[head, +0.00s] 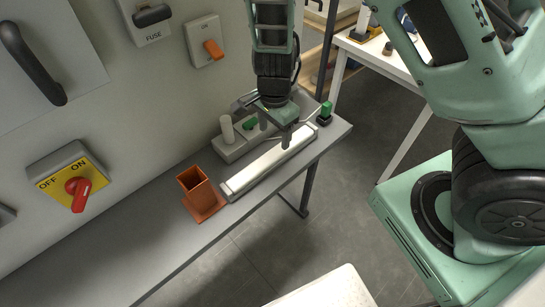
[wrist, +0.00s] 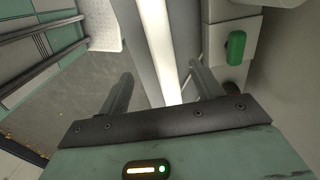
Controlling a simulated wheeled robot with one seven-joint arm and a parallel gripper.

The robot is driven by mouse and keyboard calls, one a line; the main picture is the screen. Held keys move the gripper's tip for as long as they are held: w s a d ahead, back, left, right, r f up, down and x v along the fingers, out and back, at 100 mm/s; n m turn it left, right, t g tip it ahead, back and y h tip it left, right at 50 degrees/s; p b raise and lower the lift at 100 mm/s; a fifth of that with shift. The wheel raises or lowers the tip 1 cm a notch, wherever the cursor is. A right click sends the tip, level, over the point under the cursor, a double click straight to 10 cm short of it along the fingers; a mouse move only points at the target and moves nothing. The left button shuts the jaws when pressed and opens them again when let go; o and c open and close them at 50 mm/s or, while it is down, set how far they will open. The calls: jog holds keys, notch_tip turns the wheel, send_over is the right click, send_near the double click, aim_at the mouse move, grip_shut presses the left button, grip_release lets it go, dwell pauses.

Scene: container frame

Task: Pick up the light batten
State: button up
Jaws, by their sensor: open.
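The light batten (head: 262,167) is a long white bar with a grey base, lying along the grey shelf near its front edge. In the wrist view the batten (wrist: 156,35) runs up the picture, its lower part between my two fingers. My gripper (head: 264,124) is open over the far half of the batten in the head view. In the wrist view the fingers of my gripper (wrist: 161,74) stand either side of the batten's line, with gaps showing. I cannot tell whether the fingertips are above the batten or down beside it.
An orange square holder (head: 200,196) stands at the batten's near end. A grey block with a white peg (head: 227,130) and a green part (head: 249,124) lie behind it, close to my gripper. A green-topped item (head: 325,113) stands at the far end. The wall carries a red switch (head: 78,190).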

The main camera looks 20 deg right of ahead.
aim_at(273, 154)
notch_tip(273, 154, down, 11)
jog(key=shift+w+a+r+b, duration=0.1)
jog(key=shift+w+b, duration=0.05)
jog(key=shift+b, duration=0.5)
grip_shut()
